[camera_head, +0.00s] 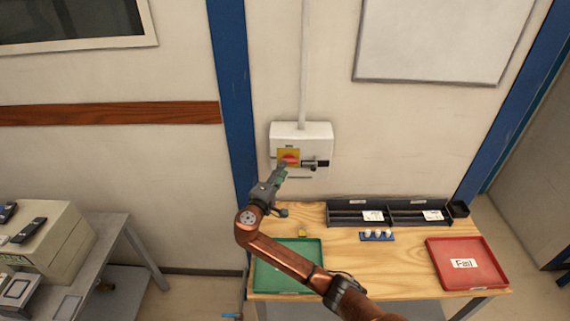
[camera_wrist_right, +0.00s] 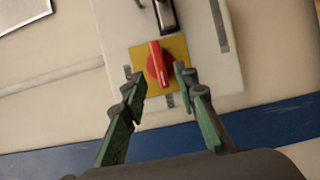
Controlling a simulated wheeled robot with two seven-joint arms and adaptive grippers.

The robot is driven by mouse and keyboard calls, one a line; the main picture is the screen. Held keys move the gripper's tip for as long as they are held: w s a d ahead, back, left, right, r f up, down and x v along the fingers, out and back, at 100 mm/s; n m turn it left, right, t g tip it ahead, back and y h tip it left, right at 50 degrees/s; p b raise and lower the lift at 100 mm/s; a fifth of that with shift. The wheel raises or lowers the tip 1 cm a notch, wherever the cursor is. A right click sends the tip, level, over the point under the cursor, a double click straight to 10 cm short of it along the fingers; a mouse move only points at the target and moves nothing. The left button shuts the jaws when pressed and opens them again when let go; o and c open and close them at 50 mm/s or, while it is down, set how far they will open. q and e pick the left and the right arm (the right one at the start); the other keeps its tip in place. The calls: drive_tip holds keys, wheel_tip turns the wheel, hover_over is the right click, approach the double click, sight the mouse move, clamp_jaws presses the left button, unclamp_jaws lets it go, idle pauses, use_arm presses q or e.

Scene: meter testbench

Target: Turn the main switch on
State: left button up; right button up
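The main switch is a red rotary knob (camera_wrist_right: 159,64) on a yellow square plate (camera_wrist_right: 176,48), fixed to a white wall box (camera_head: 318,133). In the head view the knob (camera_head: 289,158) is partly covered by my right gripper (camera_head: 283,172), which reaches up to it from below. In the right wrist view the two green-padded fingers of the right gripper (camera_wrist_right: 157,76) are apart, one on each side of the knob's lower part. The knob's handle shows between them; I cannot tell whether they touch it. My left gripper is not in view.
A black latch (camera_head: 312,164) sits right of the knob on the box. Below is a wooden table (camera_head: 345,245) with a green tray (camera_head: 315,250), a red "Fail" tray (camera_head: 465,280), black bins (camera_head: 390,203) and a blue holder (camera_head: 377,237). A grey bench stands at left.

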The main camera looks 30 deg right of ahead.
sight(289, 160)
drive_tip(key=x, duration=0.4)
drive_tip(key=shift+s+d, duration=0.1)
drive_tip(key=shift+d, duration=0.05)
drive_tip(key=c, duration=0.6)
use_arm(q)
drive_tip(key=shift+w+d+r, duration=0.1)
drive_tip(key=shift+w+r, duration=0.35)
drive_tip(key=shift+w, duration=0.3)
use_arm(e)
clamp_jaws()
